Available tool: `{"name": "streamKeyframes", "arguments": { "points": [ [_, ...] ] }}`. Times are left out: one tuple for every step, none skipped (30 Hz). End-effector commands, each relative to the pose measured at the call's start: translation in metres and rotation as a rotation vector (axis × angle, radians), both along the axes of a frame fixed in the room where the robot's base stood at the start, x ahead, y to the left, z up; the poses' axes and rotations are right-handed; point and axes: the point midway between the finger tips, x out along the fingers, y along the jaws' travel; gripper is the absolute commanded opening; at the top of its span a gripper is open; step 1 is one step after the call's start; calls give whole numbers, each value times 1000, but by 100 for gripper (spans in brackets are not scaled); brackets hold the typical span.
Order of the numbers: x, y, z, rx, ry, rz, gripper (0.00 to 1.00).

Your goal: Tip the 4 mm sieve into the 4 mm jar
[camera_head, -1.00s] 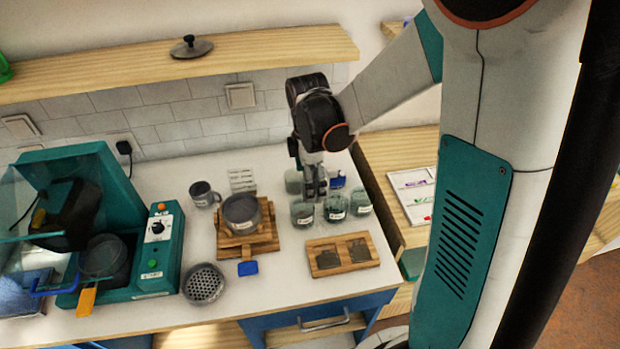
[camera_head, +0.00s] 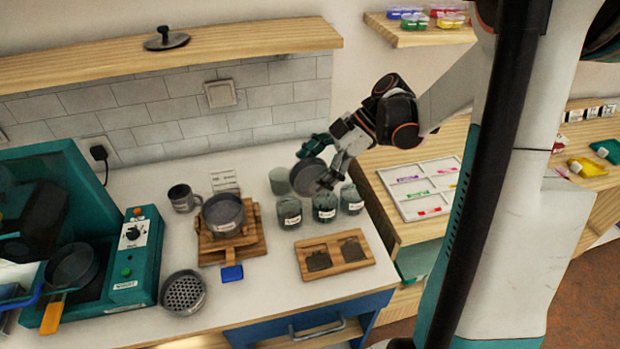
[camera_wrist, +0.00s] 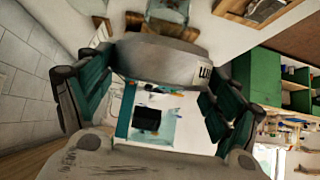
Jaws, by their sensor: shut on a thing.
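My gripper (camera_head: 324,161) is shut on a grey round sieve (camera_head: 307,177), above the back of the jar group. The sieve is tipped on its side, its dark round face toward the head camera. In the wrist view, its grey wall (camera_wrist: 160,60) with a white label lies between my teal fingers. Three labelled glass jars stand in a row: left (camera_head: 289,212), middle (camera_head: 324,207) and right (camera_head: 351,200). A paler jar (camera_head: 279,180) stands behind, just left of the sieve. The label sizes are too small to read, so I cannot tell which jar is 4 mm.
A grey pan (camera_head: 223,212) sits on a wooden stand (camera_head: 249,247). A mug (camera_head: 183,198), a perforated sieve (camera_head: 183,292), a blue piece (camera_head: 231,273) and a wooden tray (camera_head: 361,264) stand around. A teal machine (camera_head: 136,262) fills the left.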

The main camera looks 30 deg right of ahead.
Motion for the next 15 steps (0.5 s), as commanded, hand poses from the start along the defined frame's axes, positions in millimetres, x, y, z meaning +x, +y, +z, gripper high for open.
{"name": "streamKeyframes", "arguments": {
  "points": [
    [0, -1, 1, 24, -4, -1, 59],
    [0, -1, 3, 37, -5, 0, 59],
    [0, -2, 4, 49, -8, -1, 59],
    [0, -2, 6, 58, -10, -1, 59],
    [0, -2, 7, 65, -11, -1, 59],
    [0, -2, 7, 71, -12, -1, 59],
    [0, -2, 8, 75, -13, 1, 59],
    [0, -2, 9, 77, -13, 1, 59],
    [0, -2, 9, 79, -14, 1, 59],
    [-1, -2, 9, 79, -14, 1, 59],
    [-1, -2, 9, 79, -14, 1, 59],
    [-1, -2, 9, 79, -13, 2, 59],
    [-1, -2, 9, 79, -13, 2, 59],
    [-1, -2, 9, 79, -13, 2, 59],
    [0, -2, 9, 78, -13, 2, 59]
  ]
}}
